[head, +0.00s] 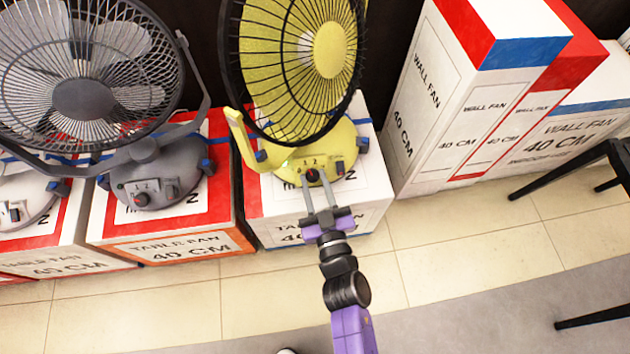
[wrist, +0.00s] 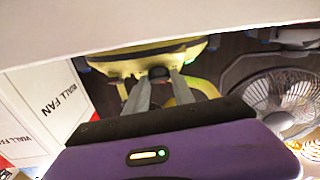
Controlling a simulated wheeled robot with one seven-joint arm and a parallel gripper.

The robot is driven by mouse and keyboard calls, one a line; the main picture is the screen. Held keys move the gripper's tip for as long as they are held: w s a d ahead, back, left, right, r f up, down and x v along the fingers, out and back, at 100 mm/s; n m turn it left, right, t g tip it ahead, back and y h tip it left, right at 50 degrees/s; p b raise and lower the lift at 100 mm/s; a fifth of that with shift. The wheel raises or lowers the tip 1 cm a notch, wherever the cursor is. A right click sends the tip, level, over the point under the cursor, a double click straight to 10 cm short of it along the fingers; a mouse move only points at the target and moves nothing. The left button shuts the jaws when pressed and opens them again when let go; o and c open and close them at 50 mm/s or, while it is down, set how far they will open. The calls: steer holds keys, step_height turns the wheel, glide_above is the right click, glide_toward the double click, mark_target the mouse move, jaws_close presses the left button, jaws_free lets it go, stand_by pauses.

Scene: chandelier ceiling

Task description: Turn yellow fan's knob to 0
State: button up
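The yellow fan (head: 322,50) with a dark guard stands on a white and red box. Its yellow base (head: 340,168) has a front panel with a dark red-topped knob (head: 313,175) and printed numbers above it. I cannot read the knob's setting. My gripper (head: 315,178) is open, its two grey fingers reaching to the panel with one tip on each side of the knob. In the wrist view, the dark knob (wrist: 158,72) shows between the fingertips (wrist: 160,77). The fingers look apart from it, but contact is hard to judge.
A grey fan (head: 85,95) on a table fan box (head: 170,245) stands to the left, with a white fan base (head: 28,200) beyond it. Wall fan boxes (head: 430,100) stand to the right. Dark chair legs (head: 560,165) are at far right. Floor in front is clear.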

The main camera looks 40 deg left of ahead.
jaws_close()
steer(key=shift+r+n+g+p, duration=0.2)
steer(key=shift+n+g+p, duration=0.1)
steer(key=shift+p, duration=0.6)
steer(key=shift+w+d+r+p, duration=0.1)
steer(key=shift+p, duration=0.4)
steer(key=n+g+y+p, duration=0.1)
steer(key=n+p, duration=0.1)
steer(key=p, duration=0.1)
steer(key=shift+w+g, duration=0.15)
steer(key=shift+g, duration=0.25)
steer(key=n+g+p, duration=0.1)
steer(key=n, duration=0.1)
steer(key=n+g+p, duration=0.1)
steer(key=n+g, duration=0.1)
steer(key=shift+w+d+y, duration=0.2)
steer(key=shift+y, duration=0.1)
steer(key=shift+n+g+p, duration=0.75)
steer(key=shift+n+g, duration=1.15)
steer(key=shift+n, duration=0.6)
steer(key=shift+f+h, duration=0.2)
steer(key=shift+h, duration=0.2)
